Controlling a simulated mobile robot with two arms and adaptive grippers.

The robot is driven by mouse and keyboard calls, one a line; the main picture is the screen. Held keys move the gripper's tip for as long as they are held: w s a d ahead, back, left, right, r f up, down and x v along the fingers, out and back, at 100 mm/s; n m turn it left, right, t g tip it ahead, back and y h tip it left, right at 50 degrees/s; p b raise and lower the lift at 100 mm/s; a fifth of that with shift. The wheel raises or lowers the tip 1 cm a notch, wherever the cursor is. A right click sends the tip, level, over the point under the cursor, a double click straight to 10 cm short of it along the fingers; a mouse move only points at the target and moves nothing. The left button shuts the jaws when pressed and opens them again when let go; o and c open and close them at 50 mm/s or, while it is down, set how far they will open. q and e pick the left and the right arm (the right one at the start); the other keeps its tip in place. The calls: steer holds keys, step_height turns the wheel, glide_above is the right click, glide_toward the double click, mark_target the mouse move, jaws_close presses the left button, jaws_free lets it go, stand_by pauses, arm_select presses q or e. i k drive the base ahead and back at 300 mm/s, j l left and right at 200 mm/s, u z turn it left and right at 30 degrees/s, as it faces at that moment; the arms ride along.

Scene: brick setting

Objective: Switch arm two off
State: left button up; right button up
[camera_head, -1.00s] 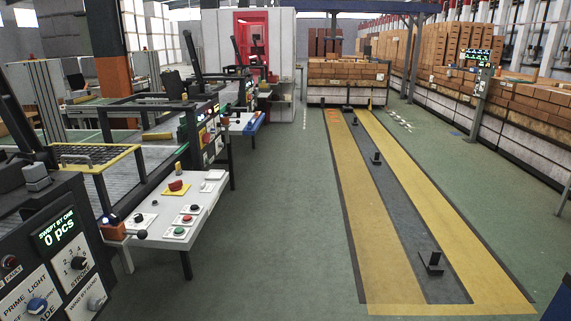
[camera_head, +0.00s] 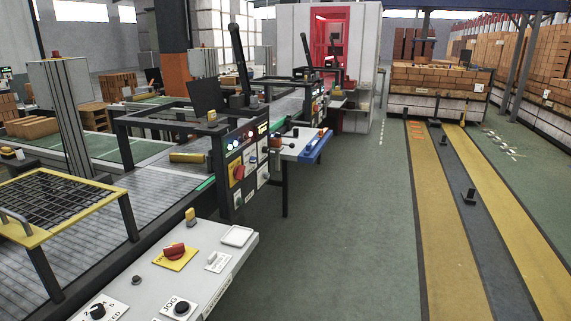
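I cannot tell from the labels which switch belongs to arm two. The near white console (camera_head: 215,285) has a red rotary handle (camera_head: 174,251) on a yellow plate, with knobs and a white JOG plate (camera_head: 180,307) around it. Farther on, a dark upright panel (camera_head: 225,187) carries a red rotary switch (camera_head: 238,172) on a yellow plate, white plates with knobs, and small lit lamps. A second white console (camera_head: 299,146) with a blue front edge stands behind it. Neither of my grippers is in view.
A roller conveyor (camera_head: 75,235) with a yellow-framed mesh guard (camera_head: 55,200) runs along the left. Green floor (camera_head: 345,240) is clear to the right of the consoles. A yellow-edged floor track (camera_head: 485,225) has a black post (camera_head: 469,196). Brick stacks (camera_head: 440,78) stand behind.

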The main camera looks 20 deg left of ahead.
mark_target(238, 172)
steer(key=i+u, duration=0.15)
steer(key=i, duration=0.35)
steer(key=i+l+u, duration=0.15)
steer(key=i, duration=0.35)
steer(key=i+l+u, duration=0.15)
steer(key=i, duration=0.3)
steer(key=i+l+u, duration=0.15)
steer(key=i, duration=0.35)
steer(key=l, duration=0.1)
